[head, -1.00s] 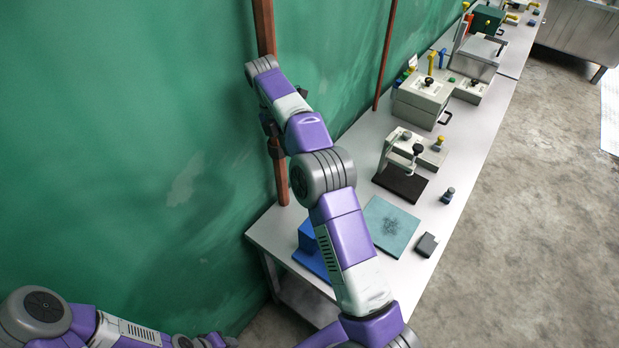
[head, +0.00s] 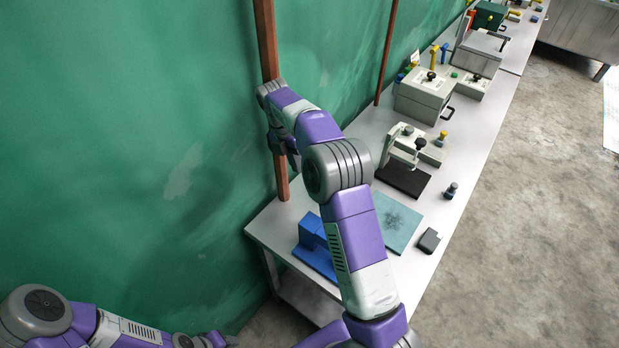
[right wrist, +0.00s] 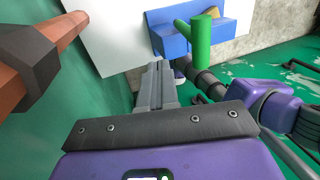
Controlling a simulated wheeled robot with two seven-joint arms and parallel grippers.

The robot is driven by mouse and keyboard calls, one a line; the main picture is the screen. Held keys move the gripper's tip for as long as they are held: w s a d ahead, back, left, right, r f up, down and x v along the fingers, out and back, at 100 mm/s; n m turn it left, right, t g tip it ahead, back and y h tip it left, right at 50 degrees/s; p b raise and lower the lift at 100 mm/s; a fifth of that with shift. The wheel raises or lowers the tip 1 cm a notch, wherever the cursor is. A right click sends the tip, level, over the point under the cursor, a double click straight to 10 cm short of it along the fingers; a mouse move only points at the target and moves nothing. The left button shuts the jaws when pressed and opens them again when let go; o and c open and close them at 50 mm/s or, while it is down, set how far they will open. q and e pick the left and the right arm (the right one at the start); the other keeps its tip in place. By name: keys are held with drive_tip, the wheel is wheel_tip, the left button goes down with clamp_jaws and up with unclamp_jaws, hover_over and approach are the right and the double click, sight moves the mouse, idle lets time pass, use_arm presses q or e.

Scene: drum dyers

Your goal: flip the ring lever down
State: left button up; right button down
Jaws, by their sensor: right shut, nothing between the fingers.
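A green T-shaped lever (right wrist: 201,42), with a round bar and a side stub, shows in the right wrist view in front of a blue block (right wrist: 225,32). I cannot make out a ring on it or tell what it is fixed to. My right gripper (right wrist: 158,72) is shut and empty, its grey fingers left of and below the green lever in that view, apart from it. In the head view my right gripper (head: 292,158) hangs beside the brown post (head: 268,60), mostly hidden by its wrist.
The blue block (head: 312,236) stands on the near end of the white table (head: 440,205). A teal mat (head: 398,222), a black box (head: 429,240) and a press (head: 407,150) stand farther right. The green wall (head: 130,130) is close behind the post.

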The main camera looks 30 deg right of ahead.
drive_tip(key=shift+s+d+f, duration=0.3)
drive_tip(key=shift+s+f, duration=0.1)
drive_tip(key=shift+s, duration=0.3)
drive_tip(key=shift+s+d+f, duration=0.3)
drive_tip(key=shift+s+f, duration=0.1)
drive_tip(key=shift+s, duration=0.25)
drive_tip(key=shift+s+d+f, duration=0.3)
drive_tip(key=shift+s+f, duration=0.1)
drive_tip(key=shift+s, duration=0.3)
